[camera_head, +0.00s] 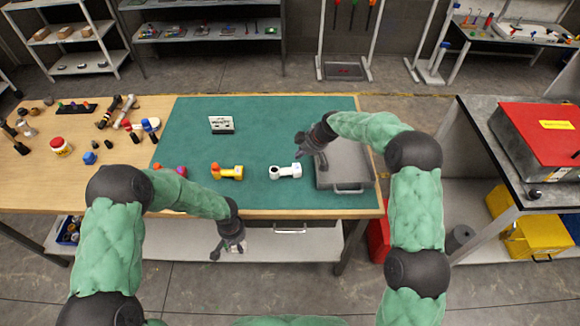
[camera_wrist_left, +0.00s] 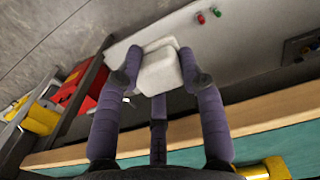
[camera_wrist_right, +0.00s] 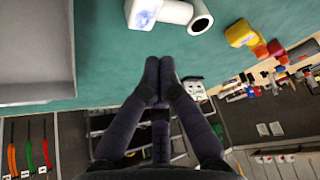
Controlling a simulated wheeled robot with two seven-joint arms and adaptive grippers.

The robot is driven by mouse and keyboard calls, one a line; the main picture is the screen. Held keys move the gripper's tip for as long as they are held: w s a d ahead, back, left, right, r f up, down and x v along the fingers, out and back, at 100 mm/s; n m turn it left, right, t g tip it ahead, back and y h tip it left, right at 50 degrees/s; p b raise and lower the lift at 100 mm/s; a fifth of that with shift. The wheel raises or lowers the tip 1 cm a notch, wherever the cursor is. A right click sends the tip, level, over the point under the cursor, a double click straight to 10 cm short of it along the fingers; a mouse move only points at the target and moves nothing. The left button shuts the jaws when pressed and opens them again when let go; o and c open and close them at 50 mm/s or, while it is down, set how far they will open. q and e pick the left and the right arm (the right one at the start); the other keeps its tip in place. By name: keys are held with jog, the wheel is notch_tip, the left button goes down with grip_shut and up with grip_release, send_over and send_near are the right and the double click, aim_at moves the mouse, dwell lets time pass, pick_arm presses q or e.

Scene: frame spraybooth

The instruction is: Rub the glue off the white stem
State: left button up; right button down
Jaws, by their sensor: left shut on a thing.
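The white stem (camera_head: 285,171) lies on the green mat near its front edge. In the right wrist view the white stem (camera_wrist_right: 170,12) shows an open round end and a blue patch on its block-shaped end. My left gripper (camera_head: 231,246) hangs low in front of the table edge. In the left wrist view my left gripper (camera_wrist_left: 155,70) is shut on a white block (camera_wrist_left: 160,72), which sits between its fingers. My right gripper (camera_head: 301,146) is above the mat, behind the white stem. Its fingertips (camera_wrist_right: 160,62) are together with nothing visible between them.
Jars and small parts fill the table's left end. A red box (camera_head: 540,140) is on the right bench.

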aim_at(296, 168)
pick_arm(q)
jog(key=shift+f+b, duration=0.65)
jog(key=shift+f, duration=0.05)
pick_arm(e)
jog(key=shift+s+f, duration=0.1)
jog(key=shift+f, duration=2.35)
pick_arm(q)
jog(key=shift+f+b, duration=0.55)
jog(key=shift+b, duration=0.05)
pick_arm(e)
jog(key=shift+f, duration=0.55)
pick_arm(q)
jog(key=shift+r+p, duration=0.7)
pick_arm(e)
jog(key=shift+r, duration=3)
